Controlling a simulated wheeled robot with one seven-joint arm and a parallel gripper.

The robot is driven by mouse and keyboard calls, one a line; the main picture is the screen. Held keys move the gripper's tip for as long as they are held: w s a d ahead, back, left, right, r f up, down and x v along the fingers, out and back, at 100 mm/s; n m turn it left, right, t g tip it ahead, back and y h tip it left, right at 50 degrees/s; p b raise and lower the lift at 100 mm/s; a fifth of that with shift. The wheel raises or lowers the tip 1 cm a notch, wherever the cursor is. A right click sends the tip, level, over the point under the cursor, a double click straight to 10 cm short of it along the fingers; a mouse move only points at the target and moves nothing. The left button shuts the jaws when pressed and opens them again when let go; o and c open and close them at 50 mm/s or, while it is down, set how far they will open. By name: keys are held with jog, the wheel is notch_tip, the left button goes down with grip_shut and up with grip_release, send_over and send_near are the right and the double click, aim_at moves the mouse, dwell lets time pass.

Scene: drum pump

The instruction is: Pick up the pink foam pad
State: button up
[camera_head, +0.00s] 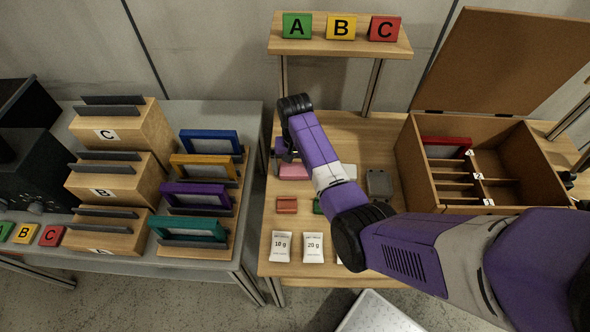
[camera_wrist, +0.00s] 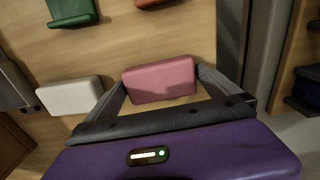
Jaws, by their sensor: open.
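The pink foam pad (camera_wrist: 160,80) is a block lying on the wooden table, in the middle of the wrist view. My gripper (camera_wrist: 162,88) is open, with one finger on each side of the pad. I cannot tell whether the fingers touch it. In the head view the pad (camera_head: 293,172) shows partly, next to my purple arm, which covers much of the gripper.
A white block (camera_wrist: 70,97) lies beside the pad. A green holder (camera_wrist: 72,10) and a red one (camera_head: 287,206) are near. White packets (camera_head: 281,246) lie at the table's front. An open wooden box (camera_head: 415,165) stands right; a letter shelf (camera_head: 340,48) stands behind.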

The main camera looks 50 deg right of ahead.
jog(key=c, duration=1.1)
jog(key=shift+o, duration=0.2)
